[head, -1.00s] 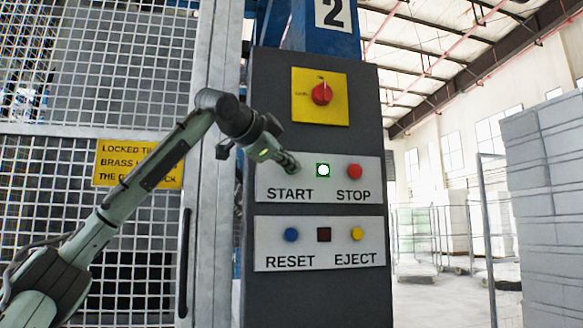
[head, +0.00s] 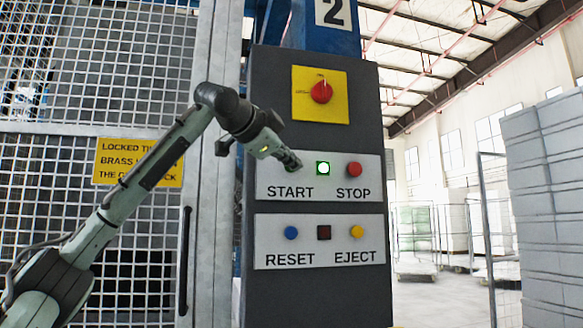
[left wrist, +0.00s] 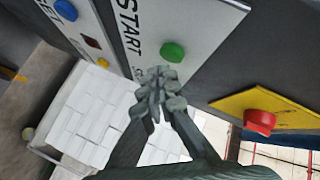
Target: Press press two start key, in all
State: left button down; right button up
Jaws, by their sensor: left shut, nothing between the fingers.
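The control panel of press two (head: 315,295) is a dark post under a blue beam with the number 2. The green start key shows in the left wrist view (left wrist: 172,53) beside the START label. In the head view my left gripper (head: 293,163) covers that key, just above the word START. The left gripper is shut and empty, its fingertips (left wrist: 160,88) pointing at the panel close to the key. I cannot tell whether they touch it. My right gripper is not in view.
A red rotary switch on a yellow plate (head: 320,95) sits above. Blue reset (head: 291,233) and yellow eject (head: 356,232) keys sit below with a dark lamp (head: 323,233) between. A mesh gate (head: 70,200) stands left. Grey foam blocks (head: 545,200) are stacked right.

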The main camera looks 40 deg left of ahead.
pick_arm(q)
jog(key=shift+d, duration=0.1)
jog(key=s+d, duration=0.3)
jog(key=shift+s+d+b, duration=0.1)
jog(key=shift+d+b, duration=0.2)
jog(key=shift+b, duration=0.1)
dwell(1.0)
